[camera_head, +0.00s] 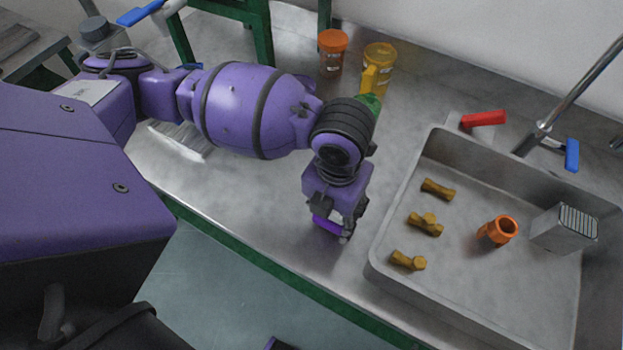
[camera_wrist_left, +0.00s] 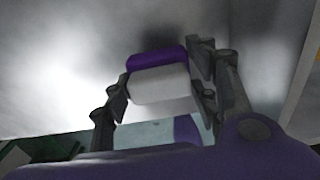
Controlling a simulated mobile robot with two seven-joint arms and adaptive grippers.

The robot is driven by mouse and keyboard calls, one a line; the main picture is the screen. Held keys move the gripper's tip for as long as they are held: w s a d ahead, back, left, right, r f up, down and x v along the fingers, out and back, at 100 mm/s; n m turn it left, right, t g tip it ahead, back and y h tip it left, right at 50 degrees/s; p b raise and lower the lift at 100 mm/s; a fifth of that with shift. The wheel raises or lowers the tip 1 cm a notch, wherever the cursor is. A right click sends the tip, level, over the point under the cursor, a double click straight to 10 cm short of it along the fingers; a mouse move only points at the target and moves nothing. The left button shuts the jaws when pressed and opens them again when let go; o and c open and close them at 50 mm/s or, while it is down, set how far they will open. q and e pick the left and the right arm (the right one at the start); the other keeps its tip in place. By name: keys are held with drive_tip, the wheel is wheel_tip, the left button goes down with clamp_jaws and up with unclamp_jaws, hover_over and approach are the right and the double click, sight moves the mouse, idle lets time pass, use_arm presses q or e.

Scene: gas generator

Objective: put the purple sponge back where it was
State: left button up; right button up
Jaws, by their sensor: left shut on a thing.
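The purple sponge (camera_head: 327,224) shows in the head view at the tip of my left gripper (camera_head: 338,222), over the metal counter just left of the sink. In the left wrist view the sponge (camera_wrist_left: 157,61) has a purple layer and a white layer (camera_wrist_left: 160,84). My left gripper (camera_wrist_left: 160,88) is shut on it, with one finger on each side. Whether the sponge touches the counter, I cannot tell. My right gripper is not in view.
The metal sink (camera_head: 400,205) on the right holds several brass fittings (camera_head: 425,223), an orange piece (camera_head: 498,230) and a grey box (camera_head: 563,230). The counter (camera_head: 265,195) left of my gripper is clear.

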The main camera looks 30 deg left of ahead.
use_arm(q)
drive_tip(key=shift+w+f, duration=0.1)
drive_tip(key=shift+f, duration=1.1)
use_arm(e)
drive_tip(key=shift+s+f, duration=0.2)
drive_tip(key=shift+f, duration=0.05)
use_arm(q)
drive_tip(key=shift+f, duration=0.15)
drive_tip(key=o, duration=0.9)
drive_tip(key=shift+o, duration=1.1)
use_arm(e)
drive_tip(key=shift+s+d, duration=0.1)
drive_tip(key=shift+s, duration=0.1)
